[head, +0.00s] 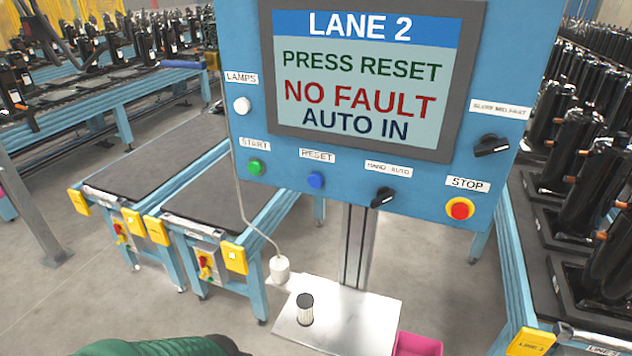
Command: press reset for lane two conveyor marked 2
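A blue control panel (232,120) stands upright on a metal post in front of me. Its screen (362,72) reads LANE 2, PRESS RESET, NO FAULT, AUTO IN. The blue button (316,180) sits under the RESET label (317,156), between the green START button (256,167) and the black HAND/AUTO switch (383,197). The red STOP button (460,209) on a yellow ring is at the lower right. Neither of my grippers shows in the head view.
Conveyors with blue frames (215,262) run on the left, and one on the right carries several black compressors (590,215). A metal base plate (345,325) holds a small ribbed cylinder (305,309). A pink bin (418,345) stands beside it. A green rounded shape (150,347) shows at the bottom edge.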

